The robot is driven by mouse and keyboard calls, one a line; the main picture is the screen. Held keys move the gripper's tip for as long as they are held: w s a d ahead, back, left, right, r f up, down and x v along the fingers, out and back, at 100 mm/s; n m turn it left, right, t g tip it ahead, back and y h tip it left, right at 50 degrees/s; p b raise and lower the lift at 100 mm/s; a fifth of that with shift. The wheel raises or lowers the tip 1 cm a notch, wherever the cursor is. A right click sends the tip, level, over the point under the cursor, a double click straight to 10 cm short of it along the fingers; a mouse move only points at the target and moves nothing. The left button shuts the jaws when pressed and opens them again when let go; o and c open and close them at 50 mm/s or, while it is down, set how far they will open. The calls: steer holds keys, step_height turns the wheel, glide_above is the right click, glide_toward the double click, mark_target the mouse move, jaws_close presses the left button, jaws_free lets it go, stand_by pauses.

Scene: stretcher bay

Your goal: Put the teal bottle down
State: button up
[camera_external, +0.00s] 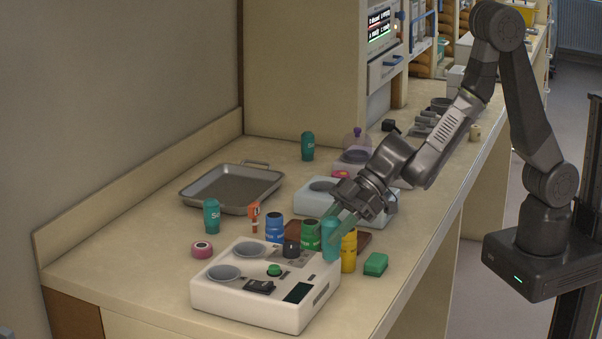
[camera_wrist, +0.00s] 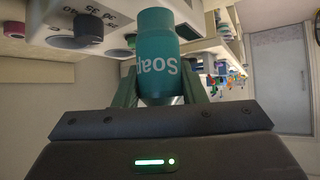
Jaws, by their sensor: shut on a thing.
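A teal bottle (camera_wrist: 157,58) with "Soap" lettering sits between the fingers of my gripper in the wrist view. In the external view the held teal bottle (camera_external: 331,241) is upright beside the right back edge of the white device, next to a yellow bottle. My gripper (camera_external: 343,222) is shut on it; whether its base touches the counter I cannot tell. Two other teal bottles stand on the counter, one (camera_external: 211,216) by the tray and one (camera_external: 307,146) farther back.
The white device (camera_external: 215,293) with round wells stands in front. Blue (camera_external: 275,228), green (camera_external: 311,235) and yellow (camera_external: 348,252) containers and a green block (camera_external: 375,264) crowd around. A metal tray (camera_external: 228,207) lies behind.

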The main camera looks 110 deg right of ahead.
steer(key=w+d+m+h, duration=0.2)
steer(key=w+d+m, duration=0.1)
steer(key=d, duration=0.8)
steer(key=w+d+m+h, duration=0.2)
steer(key=w+d+h, duration=0.1)
steer(key=d, duration=0.9)
steer(key=w+d+m+g+h, duration=0.1)
steer(key=w+d+m+h, duration=0.1)
steer(key=d, duration=0.9)
steer(key=shift+w+d+r+m+h, duration=0.35)
steer(key=shift+w+m, duration=0.25)
steer(key=shift+m, duration=0.2)
steer(key=s+d+m+g+h, duration=0.1)
steer(key=s+d, duration=0.1)
steer(key=d, duration=0.4)
steer(key=s+d+m+g+h, duration=0.1)
steer(key=s+d+m, duration=0.1)
steer(key=d, duration=0.5)
steer(key=s+d+m+g+h, duration=0.1)
steer(key=d, duration=0.5)
steer(key=shift+s+d+m, duration=0.35)
steer(key=shift+s+m, duration=0.05)
steer(key=b, duration=0.1)
glide_above(240, 199)
step_height(240, 199, down, 5)
steer(key=shift+a+f+b, duration=0.15)
steer(key=shift+f+b, duration=0.6)
steer(key=shift+f, duration=1.65)
steer(key=shift+f, duration=0.15)
steer(key=o, duration=1)
